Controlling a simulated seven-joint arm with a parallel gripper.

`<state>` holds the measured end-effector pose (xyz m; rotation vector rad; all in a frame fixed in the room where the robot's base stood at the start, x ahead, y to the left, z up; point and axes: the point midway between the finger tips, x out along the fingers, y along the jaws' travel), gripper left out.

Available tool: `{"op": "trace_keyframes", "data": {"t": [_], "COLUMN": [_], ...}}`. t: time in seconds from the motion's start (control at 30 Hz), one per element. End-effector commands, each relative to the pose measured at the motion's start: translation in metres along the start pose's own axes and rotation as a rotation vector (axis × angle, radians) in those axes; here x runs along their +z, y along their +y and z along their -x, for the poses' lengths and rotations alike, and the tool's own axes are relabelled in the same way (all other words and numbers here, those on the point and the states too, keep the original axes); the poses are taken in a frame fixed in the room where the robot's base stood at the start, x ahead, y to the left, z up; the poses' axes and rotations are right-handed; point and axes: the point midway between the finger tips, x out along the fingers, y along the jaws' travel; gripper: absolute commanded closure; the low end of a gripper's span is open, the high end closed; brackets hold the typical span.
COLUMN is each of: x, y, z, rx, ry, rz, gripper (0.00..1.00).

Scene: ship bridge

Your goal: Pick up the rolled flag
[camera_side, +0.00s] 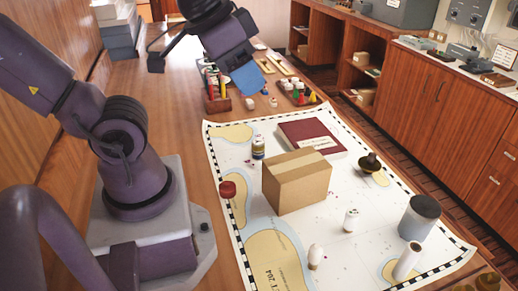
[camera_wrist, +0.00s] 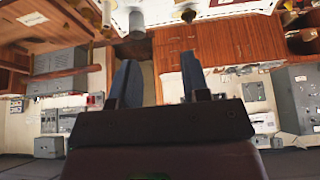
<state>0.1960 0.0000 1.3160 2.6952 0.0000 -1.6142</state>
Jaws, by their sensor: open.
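A white roll (camera_side: 408,262), which may be the rolled flag, leans or stands at the front right corner of the chart; I cannot tell for sure what it is. A similar pale roll (camera_wrist: 106,12) shows at the top of the wrist view. My gripper (camera_side: 250,80) is high at the far end of the table, well apart from the roll. In the wrist view its two blue fingers (camera_wrist: 158,65) stand apart with nothing between them.
On the chart (camera_side: 225,210) stand a cardboard box (camera_side: 297,182), a dark red book (camera_side: 310,138), a grey canister (camera_side: 419,218), a dark brass-like object (camera_side: 370,162) and small bottles. Racks of coloured items (camera_side: 298,93) sit below my gripper. Wooden cabinets (camera_side: 435,98) line the right.

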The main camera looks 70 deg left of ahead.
Motion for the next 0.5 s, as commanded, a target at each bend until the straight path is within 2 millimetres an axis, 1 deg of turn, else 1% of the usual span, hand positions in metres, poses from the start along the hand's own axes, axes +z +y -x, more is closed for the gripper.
{"op": "trace_keyframes", "data": {"t": [0.07,0.1,0.17,0.2,0.43,0.5], "x": [0.0,0.0,0.0,0.0,-0.0003,-0.004], "y": [0.0,0.0,0.0,0.0,0.0,0.0002], "z": [0.0,0.0,0.0,0.0,0.0,-0.0003], "rx": [0.0,0.0,0.0,0.0,0.0,0.002], "ry": [0.0,0.0,0.0,0.0,0.002,0.022], "rz": [0.0,0.0,0.0,0.0,-0.002,-0.021], "gripper": [0.57,0.48,0.34,0.3,0.3,0.3]}}
